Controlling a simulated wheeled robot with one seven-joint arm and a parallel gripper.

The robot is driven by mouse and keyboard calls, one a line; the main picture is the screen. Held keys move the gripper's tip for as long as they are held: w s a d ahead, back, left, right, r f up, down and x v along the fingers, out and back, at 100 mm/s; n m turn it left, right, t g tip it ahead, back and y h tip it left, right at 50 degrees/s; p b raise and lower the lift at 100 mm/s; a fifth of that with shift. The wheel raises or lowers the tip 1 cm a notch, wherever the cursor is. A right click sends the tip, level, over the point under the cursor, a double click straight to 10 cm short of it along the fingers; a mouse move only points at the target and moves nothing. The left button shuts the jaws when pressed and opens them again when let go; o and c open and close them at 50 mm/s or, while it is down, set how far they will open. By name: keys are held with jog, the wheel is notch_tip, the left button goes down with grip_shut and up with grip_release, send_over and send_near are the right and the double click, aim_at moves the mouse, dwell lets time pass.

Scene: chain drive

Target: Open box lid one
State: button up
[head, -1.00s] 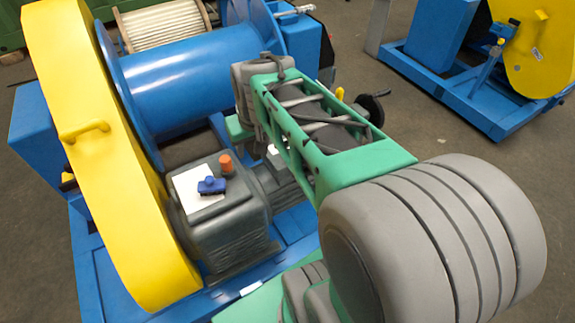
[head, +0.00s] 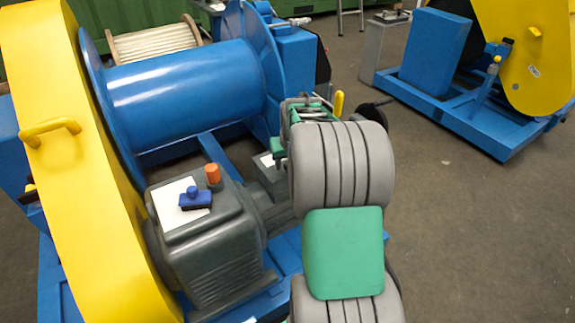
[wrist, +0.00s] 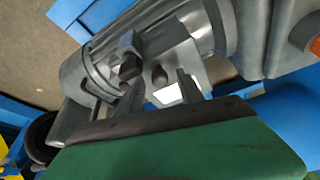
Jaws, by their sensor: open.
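My gripper (wrist: 157,90) shows in the wrist view, with its two grey fingers apart above a grey motor (wrist: 205,25). A small rounded knob and a white patch (wrist: 168,96) show between the fingers; I see nothing clamped. I cannot tell whether the fingers touch anything. In the head view, a small pale box top (head: 266,162) lies just left of my arm, beside the motor. It may be the box with the lid; no label marks lid one, and my arm hides part of that area. The gripper's fingers are hidden in the head view.
A grey gearbox (head: 212,240) carries a white sheet, a blue item (head: 195,198) and an orange cap (head: 213,174). A yellow guard (head: 70,190) with a handle and a blue drum (head: 185,82) stand left and behind.

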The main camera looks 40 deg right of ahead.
grip_shut()
dwell(0.4)
dwell(1.0)
